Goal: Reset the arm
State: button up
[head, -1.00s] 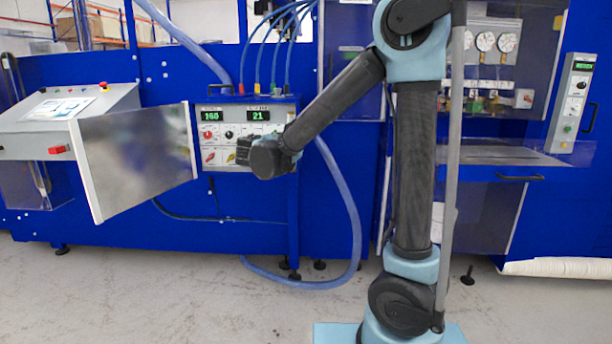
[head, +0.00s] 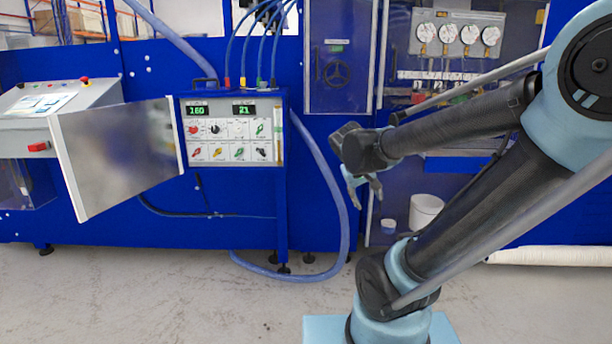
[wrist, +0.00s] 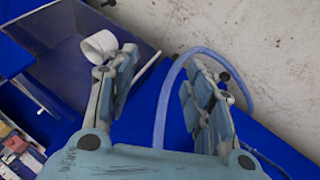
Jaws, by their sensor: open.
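My gripper (head: 364,188) hangs from the end of my arm, pointing down, in front of the blue machine right of the control box. In the wrist view my gripper (wrist: 165,90) shows two spread fingers with nothing between them. A blue hose and the floor show beyond the fingers. My arm slants from its base at the lower middle up to the right, then its forearm runs left to the gripper.
The control box (head: 230,130) shows 160 and 21, with its door (head: 115,150) swung open to the left. A blue hose (head: 340,215) loops to the floor. The floor in front is clear.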

jog(key=s+f+m+g+y, duration=0.1)
jog(key=s+f, duration=0.3)
jog(key=s, duration=0.4)
jog(key=s+f+g+y, duration=0.2)
jog(key=s+f, duration=0.3)
jog(key=s, duration=0.3)
jog(key=shift+f+m+y, duration=0.2)
jog(key=shift+m+y, duration=0.2)
jog(key=shift+y, duration=0.2)
